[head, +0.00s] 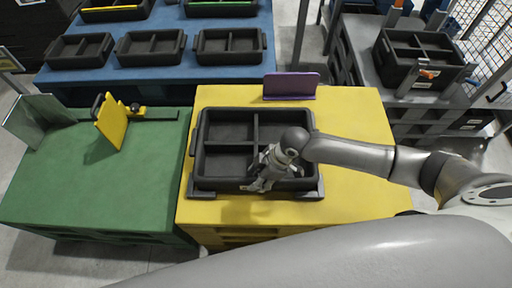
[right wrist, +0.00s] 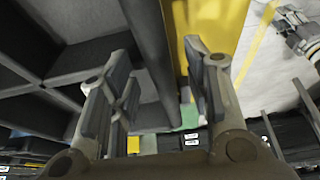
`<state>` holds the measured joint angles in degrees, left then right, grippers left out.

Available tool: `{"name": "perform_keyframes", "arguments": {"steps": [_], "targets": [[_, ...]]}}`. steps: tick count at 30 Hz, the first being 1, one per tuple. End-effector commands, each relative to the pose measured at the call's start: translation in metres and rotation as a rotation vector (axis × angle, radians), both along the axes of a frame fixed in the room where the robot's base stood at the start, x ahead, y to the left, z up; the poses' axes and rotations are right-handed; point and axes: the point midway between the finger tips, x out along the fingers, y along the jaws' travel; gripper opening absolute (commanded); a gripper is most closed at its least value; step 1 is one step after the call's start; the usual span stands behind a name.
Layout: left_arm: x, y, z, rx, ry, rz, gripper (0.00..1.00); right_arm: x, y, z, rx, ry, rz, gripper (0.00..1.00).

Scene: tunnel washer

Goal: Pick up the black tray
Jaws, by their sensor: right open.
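The black tray (head: 228,130), divided into compartments, lies on the yellow table (head: 355,130) between low grey holders. My right gripper (head: 262,182) is over the tray's near edge, right of its middle. In the right wrist view my right gripper (right wrist: 163,90) is open, its two fingers apart with the dark wall of the black tray (right wrist: 150,45) showing between them. I cannot tell whether the fingers touch the wall. A gripper that looks like my left one (right wrist: 300,35) shows at the upper right of that view; its jaws are unclear.
A purple upright plate (head: 290,86) stands behind the tray. The green table (head: 90,180) at left carries a yellow bracket (head: 111,122) and a clear panel (head: 35,122). Other black trays (head: 150,47) sit on the blue table (head: 160,72). A black crate (head: 420,60) stands at right.

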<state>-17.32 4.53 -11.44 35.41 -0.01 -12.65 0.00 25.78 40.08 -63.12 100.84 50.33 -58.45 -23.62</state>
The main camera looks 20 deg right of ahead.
Motion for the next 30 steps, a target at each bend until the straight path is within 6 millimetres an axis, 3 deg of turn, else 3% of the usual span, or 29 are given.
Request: {"name": "perform_keyframes", "arguments": {"steps": [9,20,30], "targets": [[0.0010,0.0003,0.0005,0.001,-0.002,0.000,0.40,-0.0001,0.0002,-0.0010,0.000,0.000,0.000,0.45],[0.0038,0.0002,0.0007,0.000,-0.006,0.000,0.40,-0.0006,0.0003,-0.0013,0.000,0.001,0.000,0.00],[0.0041,0.0004,0.0003,0.001,-0.006,-0.001,0.40,0.0002,0.0005,0.0000,0.000,-0.002,0.001,0.00]]}}
